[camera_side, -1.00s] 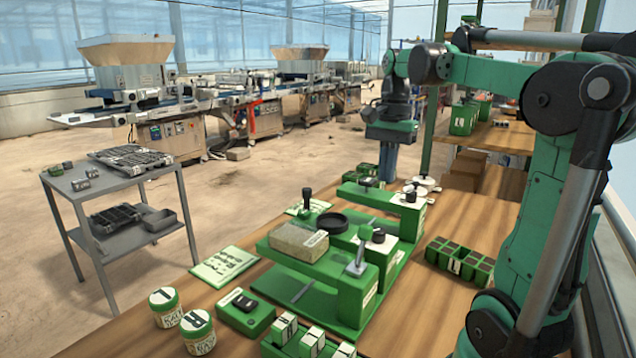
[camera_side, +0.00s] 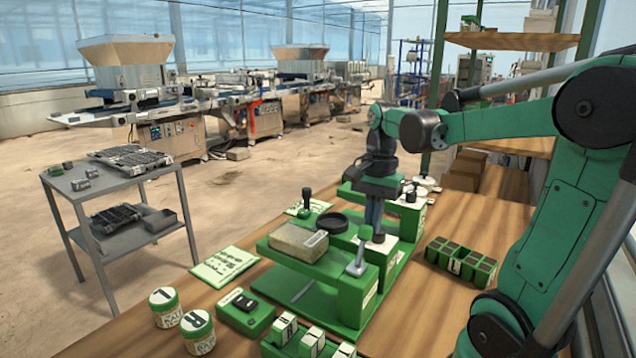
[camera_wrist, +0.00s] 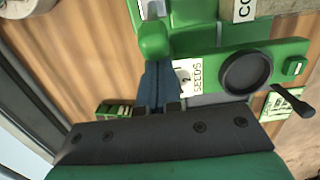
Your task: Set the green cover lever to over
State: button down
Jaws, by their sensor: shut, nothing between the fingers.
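The cover lever (camera_side: 360,254) has a green rounded knob on a short grey shaft. It stands tilted on the near green block of the seeder, with its knob toward the back. In the wrist view the green knob (camera_wrist: 153,40) is just beyond my fingertips. My gripper (camera_side: 377,234) is shut and empty, pointing down just behind the knob. In the wrist view my blue fingers (camera_wrist: 157,64) lie together, their tips close to the knob. I cannot tell whether they touch it. My fingers partly hide the white plate (camera_side: 407,247) behind the lever.
The seeder's green frame carries a tan block (camera_side: 299,243), a black ring (camera_side: 332,222) and a black-handled lever (camera_side: 306,201). A green cell tray (camera_side: 460,262) is at right. Labelled jars (camera_side: 197,333) and a green box (camera_side: 246,313) stand in front.

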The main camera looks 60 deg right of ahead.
aim_at(363, 231)
jog(key=shift+a+r+h, duration=0.2)
jog(key=shift+a+h, duration=0.15)
jog(key=shift+h, duration=0.15)
dwell(0.3)
jog(key=shift+a+r+h, duration=0.25)
jog(key=shift+a+h, duration=0.25)
jog(key=shift+h, duration=0.15)
jog(key=shift+a+r+h, duration=0.2)
jog(key=shift+a+h, duration=0.25)
jog(key=shift+h, duration=0.2)
jog(key=h, duration=0.1)
jog(key=a+h, duration=0.2)
jog(key=shift+a+r, duration=0.25)
jog(key=shift+a+h, duration=0.2)
jog(key=shift+h, duration=0.2)
jog(key=shift+a+f, duration=0.15)
jog(key=shift+a, duration=0.75)
jog(key=shift+a, duration=0.1)
